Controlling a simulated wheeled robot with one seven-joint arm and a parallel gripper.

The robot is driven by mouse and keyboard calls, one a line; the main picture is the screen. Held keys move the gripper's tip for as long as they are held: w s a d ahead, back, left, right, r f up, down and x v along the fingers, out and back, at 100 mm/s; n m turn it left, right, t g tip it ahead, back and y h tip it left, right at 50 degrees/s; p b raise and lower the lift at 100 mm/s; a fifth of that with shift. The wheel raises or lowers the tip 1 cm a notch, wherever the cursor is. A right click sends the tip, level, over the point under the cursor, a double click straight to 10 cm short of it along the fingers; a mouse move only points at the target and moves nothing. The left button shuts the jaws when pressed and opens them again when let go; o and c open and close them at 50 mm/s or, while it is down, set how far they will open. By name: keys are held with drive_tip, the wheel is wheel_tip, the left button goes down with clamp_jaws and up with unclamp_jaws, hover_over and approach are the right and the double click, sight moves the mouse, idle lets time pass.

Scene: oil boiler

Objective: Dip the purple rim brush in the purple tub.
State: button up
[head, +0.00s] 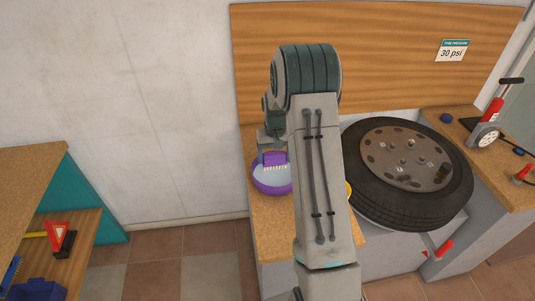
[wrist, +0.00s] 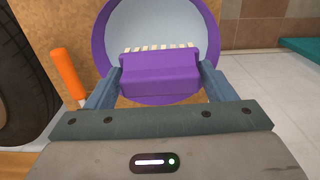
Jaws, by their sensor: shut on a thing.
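The purple rim brush (wrist: 158,75) is a purple block with a row of pale bristles. My gripper (wrist: 160,85) is shut on it, one finger at each side. The brush also shows in the head view (head: 274,159), with its bristles pointing down over the tub. The purple tub (wrist: 104,40) is round with a pale blue-white inside. It stands on the wooden bench in the head view (head: 270,189). The brush overlaps the tub's opening in both views. I cannot tell whether the bristles touch what is inside. My arm hides the area right of the tub.
A black tyre on a wheel (head: 408,215) lies right of my arm. A wooden back panel (head: 390,50) rises behind the bench (head: 270,228).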

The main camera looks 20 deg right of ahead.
sight(276, 166)
drive_tip(key=shift+w+d+f, duration=0.2)
drive_tip(key=shift+f, duration=0.05)
drive_tip(key=shift+d+f+b, duration=0.2)
drive_tip(key=shift+f+b, duration=0.45)
drive_tip(key=shift+f, duration=0.3)
drive_tip(key=shift+a+f+b, duration=0.1)
drive_tip(key=shift+f+b, duration=0.8)
drive_tip(key=shift+f, duration=1)
drive_tip(key=shift+s+f+b, duration=0.1)
drive_tip(key=shift+f+b, duration=0.5)
drive_tip(key=shift+b, duration=0.05)
drive_tip(key=shift+r, duration=0.1)
drive_tip(key=shift+r+p, duration=1.75)
drive_tip(key=shift+r, duration=1.75)
